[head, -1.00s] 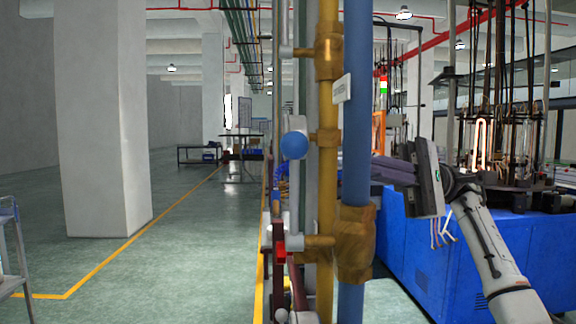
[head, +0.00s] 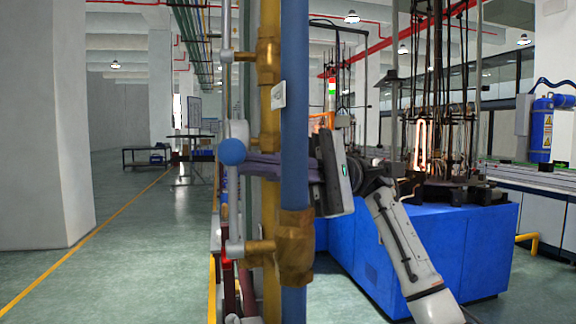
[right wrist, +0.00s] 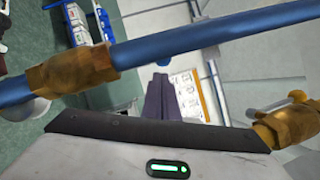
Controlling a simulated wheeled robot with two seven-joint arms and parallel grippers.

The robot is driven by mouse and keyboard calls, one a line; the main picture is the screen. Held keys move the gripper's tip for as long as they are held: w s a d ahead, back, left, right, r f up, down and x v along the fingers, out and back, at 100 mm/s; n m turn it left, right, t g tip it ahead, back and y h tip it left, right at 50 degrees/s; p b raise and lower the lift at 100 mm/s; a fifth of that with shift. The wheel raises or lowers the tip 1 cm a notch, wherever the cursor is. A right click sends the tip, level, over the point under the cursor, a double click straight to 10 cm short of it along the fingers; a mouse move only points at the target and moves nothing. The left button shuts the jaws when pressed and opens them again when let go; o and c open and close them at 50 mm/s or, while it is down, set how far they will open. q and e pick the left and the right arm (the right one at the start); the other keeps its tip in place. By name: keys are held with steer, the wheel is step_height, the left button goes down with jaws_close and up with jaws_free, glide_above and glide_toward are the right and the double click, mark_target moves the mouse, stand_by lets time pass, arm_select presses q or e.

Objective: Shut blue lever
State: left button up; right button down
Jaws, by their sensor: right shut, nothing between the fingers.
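The blue ball knob (head: 232,151) of the lever is left of the pipes in the head view, at mid height, in front of a pale fitting. A pale upright rod (head: 234,205) shows below it. My right gripper (head: 249,166) is shut and empty. Its dark fingers reach leftward, behind the blue pipe and across the front of the yellow pipe, with tips close to the knob; I cannot tell whether they touch. My left gripper is not in view.
The upright blue pipe (head: 294,100) crosses in front of my fingers, with a brass fitting (head: 294,250) below them. The yellow pipe (head: 270,205) stands just left of it. A blue machine base (head: 460,250) is at right.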

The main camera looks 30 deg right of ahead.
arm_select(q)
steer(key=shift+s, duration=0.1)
arm_select(e)
steer(key=shift+x, duration=1.15)
arm_select(q)
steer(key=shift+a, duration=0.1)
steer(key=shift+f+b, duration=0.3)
steer(key=shift+b, duration=0.2)
arm_select(e)
steer(key=shift+s+a+r+n+h, duration=0.15)
steer(key=shift+s+r+n+h, duration=0.15)
steer(key=shift+s+n, duration=0.4)
steer(key=shift+w, duration=0.1)
